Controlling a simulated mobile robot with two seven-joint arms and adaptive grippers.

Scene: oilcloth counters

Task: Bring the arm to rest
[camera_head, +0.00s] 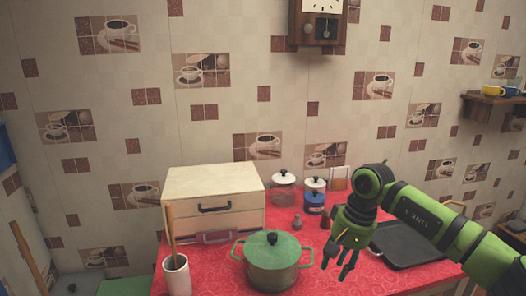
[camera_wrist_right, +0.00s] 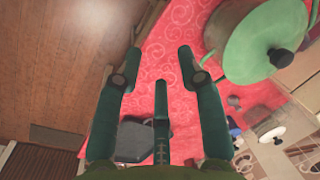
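My right arm (camera_head: 440,220) comes in from the right in the head view. Its green gripper (camera_head: 343,262) hangs pointing down over the red counter cloth (camera_head: 225,272), to the right of the green pot. In the right wrist view the fingers (camera_wrist_right: 160,75) of this gripper are spread apart with nothing between them. Red cloth and a brown wooden surface (camera_wrist_right: 60,70) show beyond the fingers. My left gripper is not in the head view.
A green lidded pot (camera_head: 272,262), a cream bread box (camera_head: 213,198), a white utensil cup (camera_head: 177,276), several jars (camera_head: 284,188) and a dark tray (camera_head: 405,243) stand on the counter. The tray lies partly behind my right arm. A wall clock (camera_head: 318,22) hangs above.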

